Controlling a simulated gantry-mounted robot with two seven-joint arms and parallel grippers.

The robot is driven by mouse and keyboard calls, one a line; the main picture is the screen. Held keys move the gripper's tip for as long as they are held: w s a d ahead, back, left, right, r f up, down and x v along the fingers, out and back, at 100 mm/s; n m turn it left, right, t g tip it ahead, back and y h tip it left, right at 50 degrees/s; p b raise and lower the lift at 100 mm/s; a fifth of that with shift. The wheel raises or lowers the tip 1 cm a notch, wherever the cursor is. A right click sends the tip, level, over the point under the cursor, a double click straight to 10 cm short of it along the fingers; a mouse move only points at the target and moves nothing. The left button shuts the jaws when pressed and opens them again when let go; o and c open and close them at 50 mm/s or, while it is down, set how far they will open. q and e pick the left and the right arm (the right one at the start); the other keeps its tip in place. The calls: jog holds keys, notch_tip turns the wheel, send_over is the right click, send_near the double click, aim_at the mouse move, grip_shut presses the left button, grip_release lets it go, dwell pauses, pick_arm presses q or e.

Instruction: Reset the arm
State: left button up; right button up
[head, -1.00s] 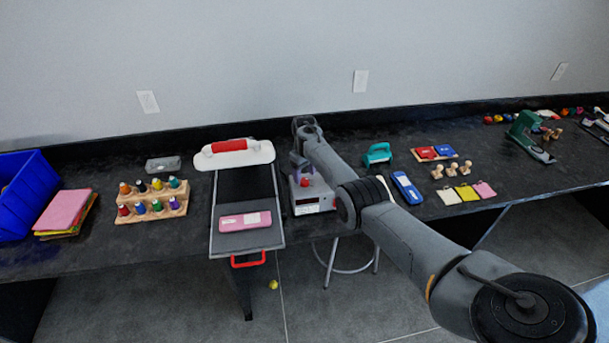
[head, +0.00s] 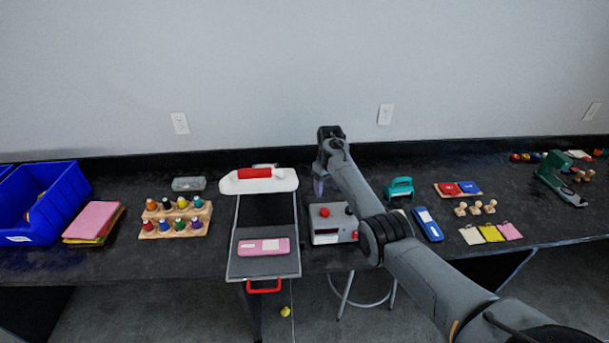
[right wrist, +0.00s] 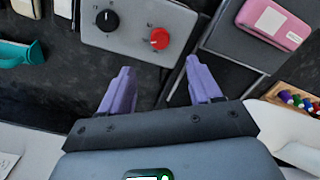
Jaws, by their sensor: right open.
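My right arm comes in from the lower right in the head view and reaches over the table. My right gripper (head: 319,184) hangs above the table beside the grey box with a red knob (head: 336,233). In the right wrist view its two purple fingers (right wrist: 154,88) are spread apart with nothing between them. The grey box with a black dial and a red knob (right wrist: 134,22) lies past the fingertips there, apart from them. My left gripper is not in view.
A laminator-like board with a red-handled white bar (head: 286,181) and a pink case (head: 263,247) stands left of the box. A bottle rack (head: 175,226), folded cloths (head: 92,222) and a blue bin (head: 62,205) are further left. A teal tool (head: 398,189) and blue case (head: 428,224) lie right.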

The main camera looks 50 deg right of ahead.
jog(key=s+a+f+n+h, duration=0.1)
jog(key=s+a+f, duration=0.2)
jog(key=a+f, duration=0.3)
jog(key=s+a+f+n+t+h, duration=0.1)
jog(key=s+a+f+n, duration=0.15)
jog(key=a, duration=0.55)
jog(key=s+a+f+n+h, duration=0.1)
jog(key=s+a+f+h, duration=0.15)
jog(key=a+f, duration=0.35)
jog(key=s+a+t+y, duration=0.2)
jog(key=s+a, duration=0.9)
jog(key=a, duration=0.3)
jog(key=s+a+r+y, duration=0.3)
jog(key=s+a+r, duration=0.3)
jog(key=s+a, duration=0.4)
notch_tip(320, 180, up, 24)
jog(key=p, duration=2.3)
jog(key=shift+w+d+f+n+t+p, duration=0.2)
jog(key=shift+f+n+t+p, duration=0.1)
jog(key=shift+n+p, duration=0.15)
